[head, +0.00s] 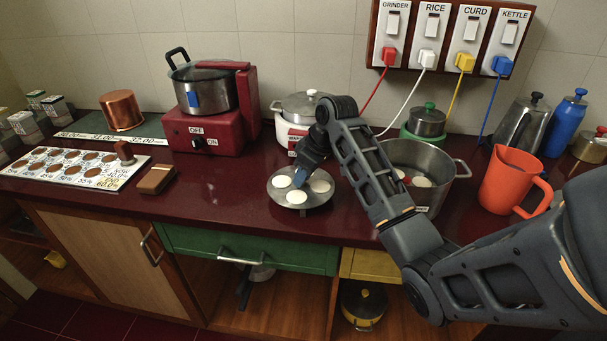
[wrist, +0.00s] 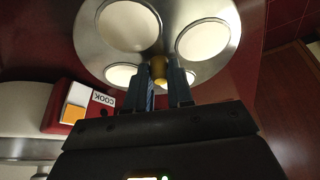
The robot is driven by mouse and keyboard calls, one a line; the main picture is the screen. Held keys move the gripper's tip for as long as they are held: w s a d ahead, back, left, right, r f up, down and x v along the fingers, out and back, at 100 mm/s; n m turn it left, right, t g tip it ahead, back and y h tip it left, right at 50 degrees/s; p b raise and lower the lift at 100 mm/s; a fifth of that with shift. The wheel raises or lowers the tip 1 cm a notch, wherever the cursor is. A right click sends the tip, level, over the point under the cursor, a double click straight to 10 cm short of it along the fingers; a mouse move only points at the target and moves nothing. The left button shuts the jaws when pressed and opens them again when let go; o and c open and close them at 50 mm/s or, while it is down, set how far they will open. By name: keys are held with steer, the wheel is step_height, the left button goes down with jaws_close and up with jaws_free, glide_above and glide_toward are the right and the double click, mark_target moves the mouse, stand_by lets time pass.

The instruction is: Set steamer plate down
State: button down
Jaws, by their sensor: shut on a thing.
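The steamer plate (head: 313,201) is a round metal disc with several white round cakes in its hollows. In the head view it is level over the dark red counter near the front edge, in front of the white cooker. I cannot tell whether its underside touches the counter. My gripper (head: 299,178) reaches down to the plate's middle. In the wrist view, my gripper (wrist: 160,88) is shut on the brass-coloured central post (wrist: 158,68) of the plate (wrist: 162,28). The arm hides part of the area right of the plate.
A large open steel pot (head: 455,165) with white and red pieces inside stands right of the plate. The white-and-red cooker (head: 288,134) is behind it. An orange jug (head: 512,180) is farther right. The counter (head: 215,190) left of the plate is clear.

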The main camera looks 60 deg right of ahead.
steer(key=c, duration=1)
jaws_free()
steer(key=shift+f, duration=0.15)
steer(key=p+v, duration=0.1)
steer(key=v, duration=1.1)
